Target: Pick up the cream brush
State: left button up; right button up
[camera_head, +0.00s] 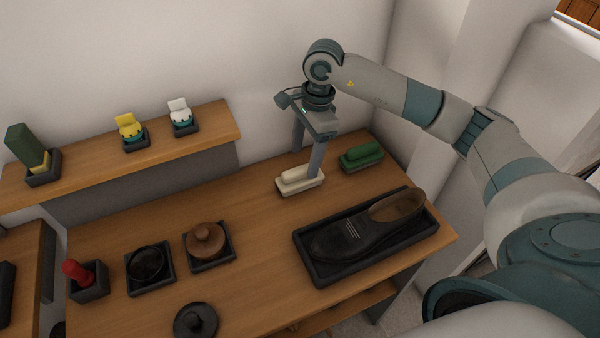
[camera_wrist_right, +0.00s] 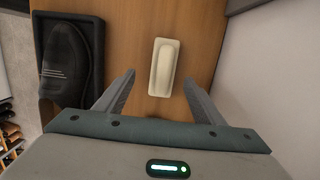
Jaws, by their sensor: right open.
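The cream brush (camera_head: 299,177) rests in a low cream holder on the wooden bench, left of a green brush (camera_head: 361,155). In the right wrist view the cream brush (camera_wrist_right: 165,66) lies ahead of the fingertips, between their lines. My right gripper (camera_head: 307,160) is open and empty, with its fingers pointing down above the brush; one finger overlaps the brush in the head view. In the right wrist view my right gripper (camera_wrist_right: 160,82) has its fingers spread wide, apart from the brush. My left gripper is not in view.
A black shoe (camera_head: 366,228) lies in a dark tray (camera_head: 313,273) front right of the brush. Several small holders stand at the left, including a round brown brush (camera_head: 206,241). A raised shelf (camera_head: 214,121) runs along the wall.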

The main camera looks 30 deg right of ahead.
aim_at(301, 168)
jog(key=shift+a+f, duration=0.15)
jog(key=shift+f, duration=0.95)
jog(key=shift+w+a+f+p, duration=0.15)
jog(key=shift+f+p, duration=0.45)
jog(key=shift+p, duration=0.45)
jog(key=f+p, duration=0.1)
jog(key=f, duration=0.2)
jog(key=shift+w+a+p, duration=0.15)
jog(key=shift+w+p, duration=0.05)
jog(key=shift+p, duration=0.15)
jog(key=shift+f, duration=0.45)
jog(key=c, duration=1.2)
